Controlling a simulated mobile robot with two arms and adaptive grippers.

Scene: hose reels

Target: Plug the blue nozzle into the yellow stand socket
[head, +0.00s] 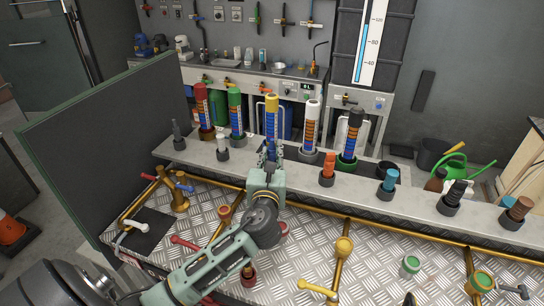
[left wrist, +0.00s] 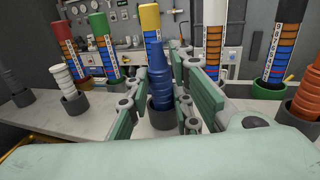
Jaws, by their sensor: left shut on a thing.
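My left gripper (head: 269,158) is at the shelf, in front of the yellow-topped stand (head: 272,117). In the left wrist view its green fingers (left wrist: 172,108) are on both sides of the blue nozzle (left wrist: 158,82), and it is shut on it. The nozzle is upright, with its lower end at a dark grey cup (left wrist: 163,118); how deep it sits is partly hidden by the fingers. The yellow top (left wrist: 150,17) of the stand shows just behind the nozzle tip. No opening on that stand can be made out. My right gripper is not in view.
Red (head: 202,110), green (head: 236,112), white (head: 311,125) and black (head: 351,138) topped stands line the shelf (head: 405,190). An orange nozzle (head: 328,163) and a white nozzle (head: 222,145) stand in cups nearby. Brass pipes and valves cover the metal bench (head: 300,240) below.

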